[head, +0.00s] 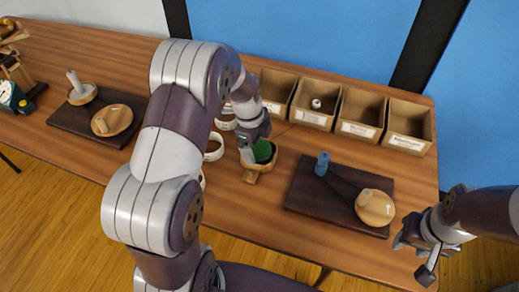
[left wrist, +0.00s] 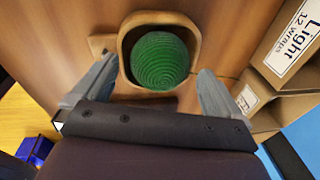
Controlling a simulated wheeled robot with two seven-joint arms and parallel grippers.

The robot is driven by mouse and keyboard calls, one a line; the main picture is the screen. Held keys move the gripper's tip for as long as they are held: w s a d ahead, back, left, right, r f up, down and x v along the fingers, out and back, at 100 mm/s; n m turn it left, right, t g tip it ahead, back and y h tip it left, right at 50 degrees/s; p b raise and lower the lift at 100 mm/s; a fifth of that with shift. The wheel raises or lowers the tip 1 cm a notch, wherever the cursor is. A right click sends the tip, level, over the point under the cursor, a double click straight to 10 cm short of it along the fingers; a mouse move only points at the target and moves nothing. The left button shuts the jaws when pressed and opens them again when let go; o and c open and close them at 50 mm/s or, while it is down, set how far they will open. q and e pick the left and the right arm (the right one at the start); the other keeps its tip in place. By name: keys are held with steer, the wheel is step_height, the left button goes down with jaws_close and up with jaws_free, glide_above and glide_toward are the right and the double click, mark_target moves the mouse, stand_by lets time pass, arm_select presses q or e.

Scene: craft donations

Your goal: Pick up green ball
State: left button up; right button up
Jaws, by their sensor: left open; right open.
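The green ball (left wrist: 160,61) sits in a small wooden scoop-like holder (left wrist: 190,22) on the table. In the head view the ball (head: 264,150) is partly hidden by my left gripper. My left gripper (left wrist: 158,92) is open, with one finger on each side of the holder's near end. The ball lies just ahead of and between the fingers, and I cannot tell whether they touch it. In the head view my left gripper (head: 246,150) is at the ball's left side. My right gripper (head: 415,258) is open and empty off the table's right front edge.
Several cardboard bins (head: 362,115) line the back of the table. A dark board (head: 308,193) with a blue object (head: 322,164) and a wooden piece (head: 374,207) lies right of the ball. White rings (head: 214,146) stand left of it. Another dark board (head: 75,125) lies far left.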

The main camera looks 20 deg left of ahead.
mark_target(261, 143)
arm_select(q)
steer(key=shift+r, duration=0.1)
steer(key=c, duration=1.1)
step_height(261, 143, up, 4)
steer(key=shift+s+d+r, duration=0.1)
steer(key=shift+d+r, duration=0.05)
steer(key=shift+r, duration=0.1)
steer(key=s+d+r, duration=0.1)
steer(key=d+r, duration=0.1)
steer(key=d, duration=0.1)
steer(key=s+d+r, duration=0.2)
steer(key=d, duration=0.1)
steer(key=s+d+r, duration=0.2)
steer(key=d, duration=0.2)
steer(key=shift+s+r, duration=0.2)
steer(key=shift+r, duration=0.05)
